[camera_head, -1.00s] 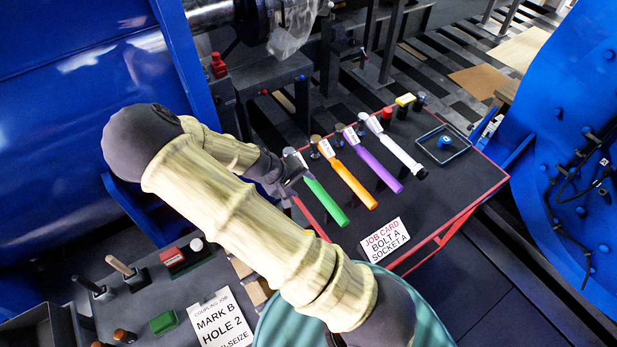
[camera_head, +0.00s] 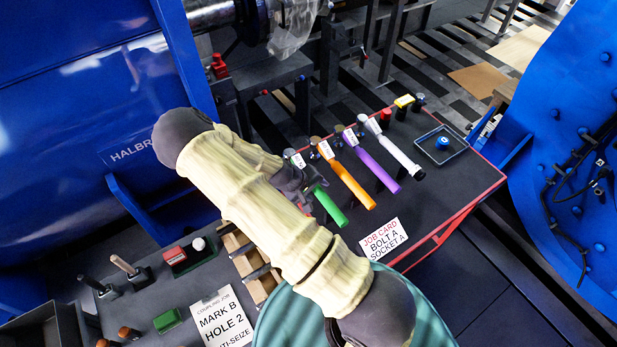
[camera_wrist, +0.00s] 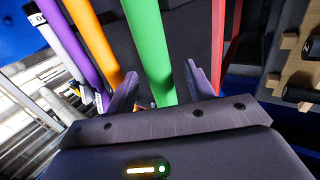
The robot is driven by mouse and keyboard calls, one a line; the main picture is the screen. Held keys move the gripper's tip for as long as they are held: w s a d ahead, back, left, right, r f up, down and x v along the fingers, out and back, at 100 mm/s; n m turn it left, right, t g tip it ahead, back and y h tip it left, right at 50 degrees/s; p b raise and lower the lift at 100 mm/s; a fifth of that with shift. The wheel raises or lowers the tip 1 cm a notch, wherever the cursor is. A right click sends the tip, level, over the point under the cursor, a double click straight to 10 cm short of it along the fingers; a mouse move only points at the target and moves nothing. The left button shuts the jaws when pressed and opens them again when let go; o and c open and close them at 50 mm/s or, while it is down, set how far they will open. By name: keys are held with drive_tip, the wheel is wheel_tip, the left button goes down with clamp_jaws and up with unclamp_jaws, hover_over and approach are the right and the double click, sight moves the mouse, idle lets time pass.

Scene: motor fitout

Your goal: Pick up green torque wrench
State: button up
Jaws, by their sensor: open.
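The green torque wrench (camera_head: 328,205) lies on the dark table with a red edge, leftmost in a row of wrenches. Its head end with a white tag is at the back. My gripper (camera_head: 302,192) is at the wrench's left side in the head view, partly hidden by my arm. In the wrist view the green wrench (camera_wrist: 146,45) runs between the two open fingers of my gripper (camera_wrist: 160,85), closer to the left finger tip than a wide gap would allow on the right. I cannot tell whether either finger touches it.
Orange (camera_head: 353,186), purple (camera_head: 377,170) and white (camera_head: 400,158) wrenches lie to the right, the orange one close by. A job card (camera_head: 384,239) lies at the table's front. A blue part sits in a tray (camera_head: 442,157). A wooden rack (camera_wrist: 300,70) stands beside the table.

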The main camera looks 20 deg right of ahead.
drive_tip(key=shift+x, duration=1.15)
drive_tip(key=shift+w, duration=0.1)
clamp_jaws()
